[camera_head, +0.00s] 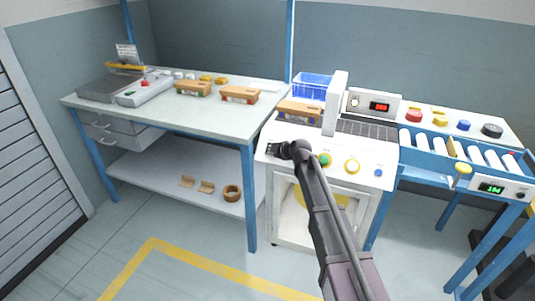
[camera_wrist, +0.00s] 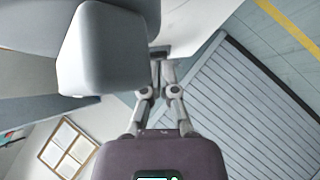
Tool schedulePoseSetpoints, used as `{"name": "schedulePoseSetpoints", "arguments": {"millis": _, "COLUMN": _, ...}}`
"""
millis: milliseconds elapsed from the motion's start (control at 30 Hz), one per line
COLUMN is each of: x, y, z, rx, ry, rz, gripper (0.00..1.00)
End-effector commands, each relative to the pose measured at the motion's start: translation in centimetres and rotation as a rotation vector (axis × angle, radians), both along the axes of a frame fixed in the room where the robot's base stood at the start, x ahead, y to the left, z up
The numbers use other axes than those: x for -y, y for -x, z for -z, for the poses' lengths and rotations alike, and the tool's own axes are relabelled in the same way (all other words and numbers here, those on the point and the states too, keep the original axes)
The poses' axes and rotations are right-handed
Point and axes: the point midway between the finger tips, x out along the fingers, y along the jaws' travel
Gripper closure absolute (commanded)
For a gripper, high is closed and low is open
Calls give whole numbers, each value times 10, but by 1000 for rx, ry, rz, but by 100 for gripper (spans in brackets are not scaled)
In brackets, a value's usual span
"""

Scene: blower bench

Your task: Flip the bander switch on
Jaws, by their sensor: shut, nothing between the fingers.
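The bander is a white machine (camera_head: 385,158) with a tall pale arch, standing in the middle of the head view. Its sloping front panel carries a green button (camera_head: 325,160), a yellow-ringed button (camera_head: 352,166) and a small blue button (camera_head: 378,173). My gripper (camera_head: 273,150) is at the left end of this panel, left of the green button; I cannot tell whether it touches the panel. No switch shows clearly there; my gripper and wrist cover part of that area. In the wrist view my gripper (camera_wrist: 161,58) is shut and empty, its fingertips together near a white surface.
A workbench (camera_head: 190,118) with boxes and a grey device stands left. A box (camera_head: 300,109) lies left of the arch, near a blue crate (camera_head: 312,85). A control box with red display (camera_head: 374,102) stands behind. A roller conveyor (camera_head: 437,155) adjoins right. Floor at front left is clear.

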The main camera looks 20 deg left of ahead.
Motion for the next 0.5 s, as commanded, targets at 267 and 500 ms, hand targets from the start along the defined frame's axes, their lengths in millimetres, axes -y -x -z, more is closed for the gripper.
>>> {"name": "schedulePoseSetpoints", "arguments": {"millis": 267, "x": 2, "y": -1, "z": 0, "rx": 1, "ry": 0, "rz": 2, "gripper": 100}}
{"name": "schedulePoseSetpoints", "arguments": {"millis": 500, "x": 6, "y": -3, "z": -7, "rx": 1, "ry": 0, "rz": 6, "gripper": 100}}
